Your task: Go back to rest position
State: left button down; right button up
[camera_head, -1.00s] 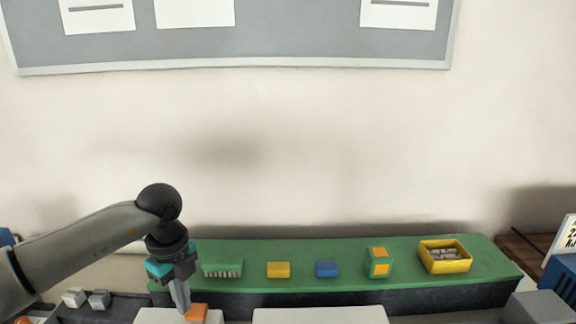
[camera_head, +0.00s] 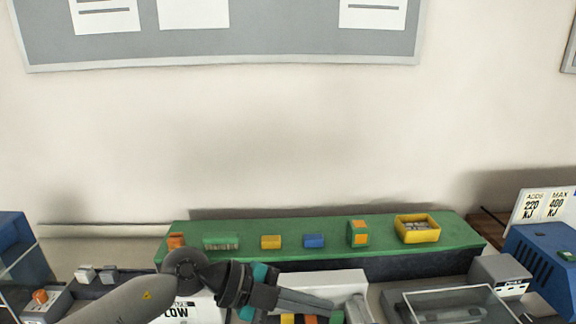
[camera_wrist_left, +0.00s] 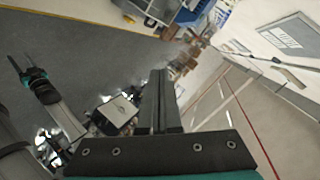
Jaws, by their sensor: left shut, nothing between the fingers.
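My left gripper (camera_head: 332,305) reaches in from the lower left of the head view, low in front of the green shelf. Its fingers are shut and empty, pointing right. In the left wrist view the shut fingers (camera_wrist_left: 159,100) stand in the middle with nothing between them. Another arm with a teal-banded gripper (camera_wrist_left: 17,65) shows at the left of that view, probably my right one; its jaws are too small to read.
The green shelf (camera_head: 385,248) holds an orange block (camera_head: 176,240), green brush (camera_head: 221,243), yellow block (camera_head: 271,242), blue block (camera_head: 313,241), green-orange cube (camera_head: 358,233) and yellow bin (camera_head: 417,229). A blue machine (camera_head: 545,255) stands right. Coloured pieces (camera_head: 310,319) lie below the gripper.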

pick_arm(q)
notch_tip(320, 180, up, 9)
jog(key=d+n+t+h, duration=0.3)
jog(key=n+t+h, duration=0.1)
jog(key=t+h, duration=0.15)
jog(key=w+a+r+n+t+y, duration=0.35)
jog(key=a+n+t, duration=0.25)
jog(key=n+t, duration=0.35)
jog(key=a+f+n+y, duration=1.2)
jog(key=a+f+y, duration=0.2)
jog(key=s+a+f+g, duration=0.2)
jog(key=s+f+g, duration=0.5)
jog(key=s, duration=0.5)
jog(key=s+a+f+g, duration=0.2)
jog(key=s+f+g, duration=0.5)
jog(key=s, duration=0.4)
notch_tip(320, 180, down, 27)
jog(key=s+b, duration=0.2)
jog(key=b, duration=0.2)
jog(key=s+a+f+g+y+b, duration=0.1)
jog(key=s+f+b, duration=0.3)
jog(key=s+f, duration=1.1)
notch_tip(320, 180, down, 4)
jog(key=shift+a+r, duration=0.2)
jog(key=shift+a, duration=0.45)
pick_arm(e)
notch_tip(320, 180, down, 9)
jog(key=s, duration=0.1)
jog(key=shift+s+r, duration=0.2)
jog(key=shift+s, duration=0.15)
